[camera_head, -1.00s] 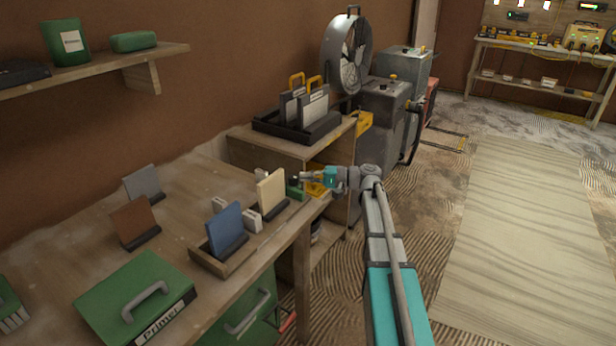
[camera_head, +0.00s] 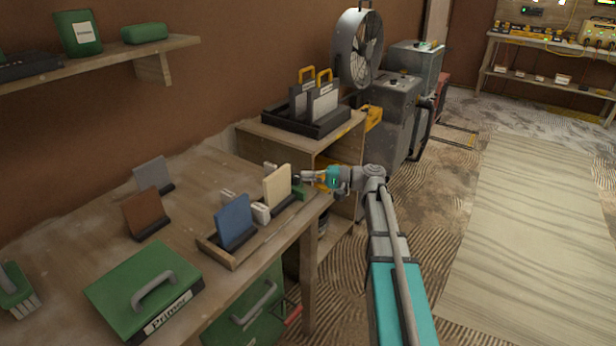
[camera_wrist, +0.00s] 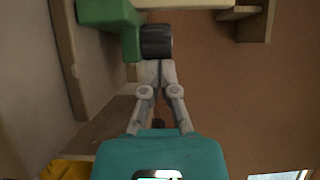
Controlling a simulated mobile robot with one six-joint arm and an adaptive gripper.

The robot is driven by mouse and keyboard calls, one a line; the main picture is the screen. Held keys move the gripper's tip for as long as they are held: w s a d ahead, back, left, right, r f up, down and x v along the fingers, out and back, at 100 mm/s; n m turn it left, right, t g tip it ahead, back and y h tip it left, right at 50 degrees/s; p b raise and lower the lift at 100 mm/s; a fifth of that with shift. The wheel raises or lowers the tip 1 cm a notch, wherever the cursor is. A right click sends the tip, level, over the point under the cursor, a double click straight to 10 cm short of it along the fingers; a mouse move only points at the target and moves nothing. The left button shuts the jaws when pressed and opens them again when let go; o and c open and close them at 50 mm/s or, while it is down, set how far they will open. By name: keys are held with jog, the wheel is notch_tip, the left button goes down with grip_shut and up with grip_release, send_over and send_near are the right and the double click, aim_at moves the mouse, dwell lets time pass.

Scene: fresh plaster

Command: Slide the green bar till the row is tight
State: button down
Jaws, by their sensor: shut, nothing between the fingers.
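The green bar (camera_head: 300,193) stands at the right end of the row, at the bench's edge. A black round knob (camera_wrist: 157,41) sticks out of the green bar (camera_wrist: 112,14) in the wrist view. My gripper (camera_head: 303,179) is shut and empty, its tips (camera_wrist: 155,64) at the knob's outer face, seemingly touching it. To the left of the bar stand a cream panel (camera_head: 277,186) in a dark foot, white blocks (camera_head: 261,213) and a blue panel (camera_head: 234,219) in a wooden tray (camera_head: 219,255). The head view does not clearly show the gaps between them.
A grey panel (camera_head: 152,173) and a brown panel (camera_head: 143,212) stand on the bench behind the row. A green Primer case (camera_head: 120,281) lies at the front left. A side cabinet (camera_head: 286,139) bears a dark rack (camera_head: 330,125).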

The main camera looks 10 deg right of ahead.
jog(key=shift+w+d, duration=0.25)
jog(key=shift+d, duration=0.15)
jog(key=w+v, duration=0.1)
jog(key=v, duration=1.1)
jog(key=shift+w+d, duration=0.4)
jog(key=shift+w+d, duration=0.1)
jog(key=shift+w, duration=0.15)
jog(key=x, duration=0.4)
jog(key=s+x, duration=0.1)
jog(key=x, duration=0.2)
jog(key=s+x, duration=0.1)
jog(key=x, duration=0.3)
jog(key=shift+w+a+r, duration=0.1)
jog(key=shift+w+a, duration=0.05)
jog(key=shift+a, duration=1.1)
